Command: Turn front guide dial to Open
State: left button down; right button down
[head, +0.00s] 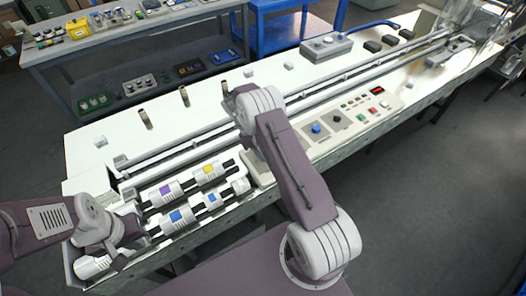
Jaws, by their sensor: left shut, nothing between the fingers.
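The wrapper machine has a white bed (215,100) with long grey rails (290,100). At its near left end are white roller units with purple (165,191), yellow (209,170) and blue (178,216) patches on dark bars. My left gripper (146,238) is shut and empty beside the near row of these units; whether it touches them I cannot tell. I cannot make out which part is the front guide dial or its setting. A control panel (350,122) carries a blue knob (316,128) and a black knob. My right arm crosses the bed; its gripper is hidden.
Several short posts (185,96) stand on the bed. A grey box (326,46) with a knob sits farther back. A bench (150,30) with small items and a blue cart (285,28) stand behind. The floor at right is clear.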

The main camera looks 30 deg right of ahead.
jog(key=c, duration=1)
grip_release()
jog(key=b+v, duration=0.1)
jog(key=v, duration=0.8)
